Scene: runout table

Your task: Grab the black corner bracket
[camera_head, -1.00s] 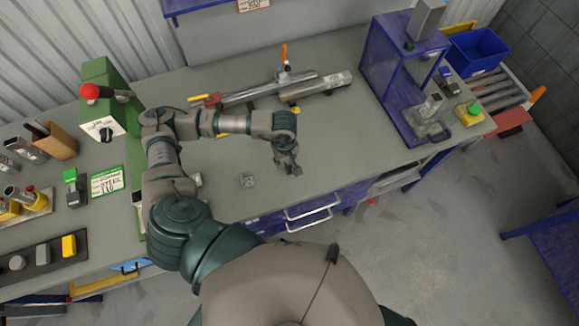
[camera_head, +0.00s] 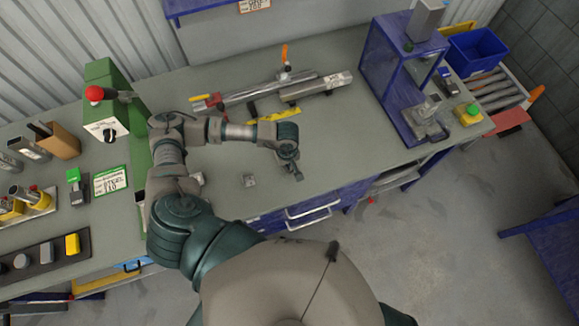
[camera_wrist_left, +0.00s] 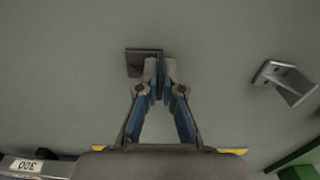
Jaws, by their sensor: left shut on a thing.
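The black corner bracket (camera_wrist_left: 142,62) is dark and L-shaped. In the left wrist view one flange lies to the left of the fingertips, and the other stands between them. My left gripper (camera_wrist_left: 161,78) is shut on that standing flange. In the head view the left gripper (camera_head: 296,172) is low over the front part of the grey bench, and the bracket is too small and covered there to make out. My right gripper is not in view.
A lighter metal bracket (camera_wrist_left: 287,82) lies to the right in the wrist view, also on the bench (camera_head: 249,180). Long metal bars (camera_head: 265,90) lie behind the arm. A blue frame (camera_head: 401,85) stands at the right, a green press (camera_head: 105,95) at the left.

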